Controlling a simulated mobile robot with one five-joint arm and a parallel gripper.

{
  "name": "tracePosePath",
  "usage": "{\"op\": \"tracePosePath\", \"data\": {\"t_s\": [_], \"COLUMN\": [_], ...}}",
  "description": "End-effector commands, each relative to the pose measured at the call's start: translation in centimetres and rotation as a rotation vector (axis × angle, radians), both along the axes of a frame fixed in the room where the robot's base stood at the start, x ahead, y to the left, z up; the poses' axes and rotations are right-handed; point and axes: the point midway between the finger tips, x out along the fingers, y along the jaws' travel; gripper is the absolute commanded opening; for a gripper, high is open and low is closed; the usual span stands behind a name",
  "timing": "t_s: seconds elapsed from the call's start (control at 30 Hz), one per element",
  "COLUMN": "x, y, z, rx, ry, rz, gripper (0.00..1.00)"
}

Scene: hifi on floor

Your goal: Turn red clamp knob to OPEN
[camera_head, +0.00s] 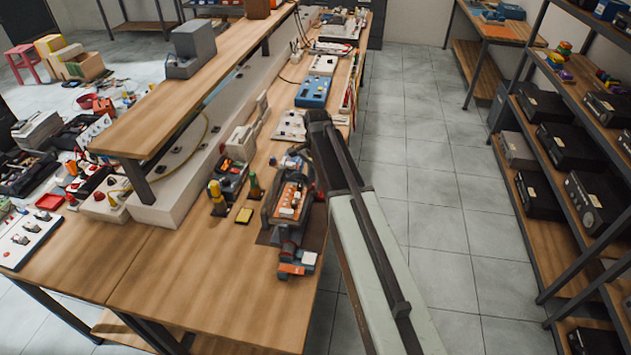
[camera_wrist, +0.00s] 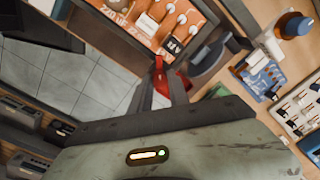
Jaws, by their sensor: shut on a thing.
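The red clamp knob (camera_wrist: 160,68) shows in the wrist view, at the edge of a device with an orange panel (camera_wrist: 126,14). My gripper (camera_wrist: 160,82) has its two dark fingers on either side of the red knob, shut on it. The fingers cover part of the knob. No OPEN mark is legible. In the head view the device (camera_head: 290,200) stands on the wooden bench, and my arm comes in from the lower right. My fingertips and the knob cannot be made out there.
The bench front is clear. Tiled aisle (camera_head: 430,190) lies right, then shelves with black units (camera_head: 541,104).

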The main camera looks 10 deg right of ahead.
Motion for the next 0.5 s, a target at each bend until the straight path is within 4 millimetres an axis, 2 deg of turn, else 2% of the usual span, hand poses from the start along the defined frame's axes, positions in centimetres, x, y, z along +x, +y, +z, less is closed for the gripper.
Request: {"op": "tracePosePath", "data": {"t_s": [0.5], "x": [0.02], "y": [-0.15], "z": [-0.02], "rx": [-0.001], "ry": [0.002], "rz": [0.484], "gripper": [0.00]}}
